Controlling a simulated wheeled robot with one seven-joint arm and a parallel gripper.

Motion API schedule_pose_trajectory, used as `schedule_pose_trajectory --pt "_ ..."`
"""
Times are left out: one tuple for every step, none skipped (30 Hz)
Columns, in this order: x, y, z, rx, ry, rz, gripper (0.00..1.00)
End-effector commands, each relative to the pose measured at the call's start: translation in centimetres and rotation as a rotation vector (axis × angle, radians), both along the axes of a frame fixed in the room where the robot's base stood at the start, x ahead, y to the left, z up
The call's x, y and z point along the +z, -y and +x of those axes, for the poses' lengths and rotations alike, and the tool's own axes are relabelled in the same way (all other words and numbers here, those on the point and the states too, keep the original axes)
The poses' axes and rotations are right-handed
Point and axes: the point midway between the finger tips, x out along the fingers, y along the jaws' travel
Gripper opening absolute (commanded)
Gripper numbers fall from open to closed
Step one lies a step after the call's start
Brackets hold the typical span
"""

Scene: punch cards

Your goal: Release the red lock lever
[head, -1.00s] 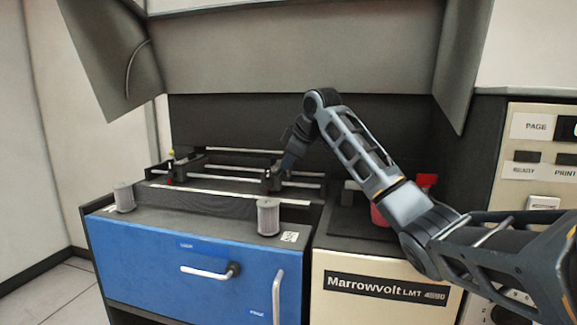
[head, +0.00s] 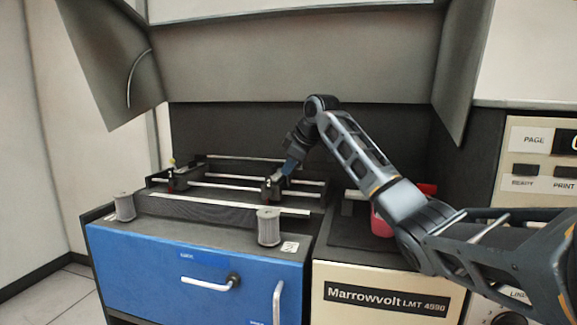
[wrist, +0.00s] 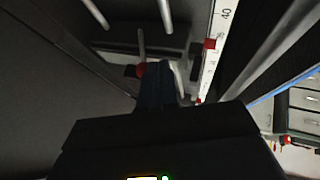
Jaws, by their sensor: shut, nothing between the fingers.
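A red knob (wrist: 141,70), which looks like the lock lever's end, shows in the wrist view just left of my fingertips. It seems very close to them or touching; I cannot tell which. My gripper (wrist: 158,70) is shut and empty, pointing into the rail unit. In the head view my gripper (head: 284,174) is down at the right-hand black carriage (head: 272,189) on the rails, and the lever itself is too small or hidden there. A second carriage (head: 178,183) with a touch of red sits farther left.
The rails (head: 225,187) sit on a blue-fronted cabinet with two ribbed grey knobs (head: 125,207) (head: 268,227). A white scale (wrist: 222,25) with a red marker (wrist: 209,43) runs beside the gripper. A red container (head: 381,223) stands behind my arm. A raised grey hood hangs above.

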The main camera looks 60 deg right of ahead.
Motion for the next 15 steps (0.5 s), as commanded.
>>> schedule_pose_trajectory --pt "0.2 0.1 0.0 -0.001 -0.003 0.007 0.0" --pt "0.2 0.1 0.0 -0.001 -0.004 0.01 0.0" --pt "0.3 0.2 0.0 -0.002 -0.005 0.016 0.0" --pt "0.3 0.2 0.0 -0.002 -0.008 0.022 0.0" --pt "0.4 0.3 0.1 -0.002 -0.009 0.027 0.0" --pt "0.5 0.4 0.1 -0.003 -0.013 0.036 0.0" --pt "0.6 0.4 0.1 -0.002 -0.016 0.044 0.0" --pt "0.6 0.5 0.2 -0.003 -0.02 0.054 0.0" --pt "0.8 0.6 0.2 -0.002 -0.025 0.068 0.0" --pt "0.9 0.7 0.3 -0.002 -0.028 0.076 0.0" --pt "1.0 0.8 0.3 -0.001 -0.028 0.074 0.0" --pt "1.1 1.0 0.3 -0.002 -0.027 0.072 0.0" --pt "1.2 1.1 0.4 -0.002 -0.027 0.072 0.0" --pt "1.3 1.3 0.5 -0.002 -0.026 0.073 0.0" --pt "1.5 1.5 0.5 -0.002 -0.026 0.074 0.0"
